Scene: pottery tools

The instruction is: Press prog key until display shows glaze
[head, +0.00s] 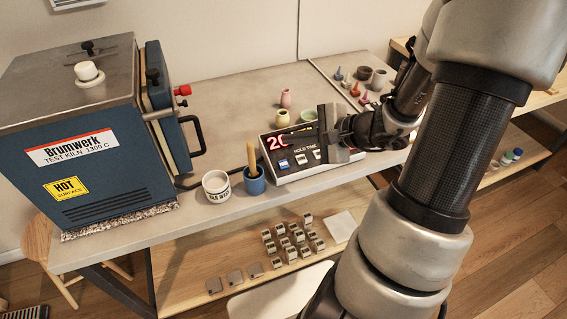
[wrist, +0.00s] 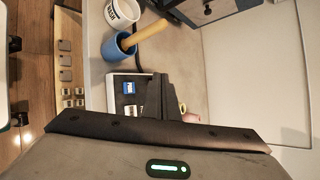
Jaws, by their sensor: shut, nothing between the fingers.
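The controller box (head: 296,160) stands near the front edge of the table. My gripper (head: 325,135) is over the right part of the box, fingers shut and empty. In the wrist view my shut fingers (wrist: 158,95) reach over the box (wrist: 118,82) beside the blue key (wrist: 129,88) and a white key (wrist: 129,111). I cannot tell whether they touch a key. No key is readable as prog.
A blue kiln (head: 90,130) stands at the left. A white pot (head: 216,186) and a blue cup (head: 254,180) with a wooden handle stand left of the box. Small vases (head: 286,98) are behind it. Several small blocks lie on the lower shelf (head: 200,265).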

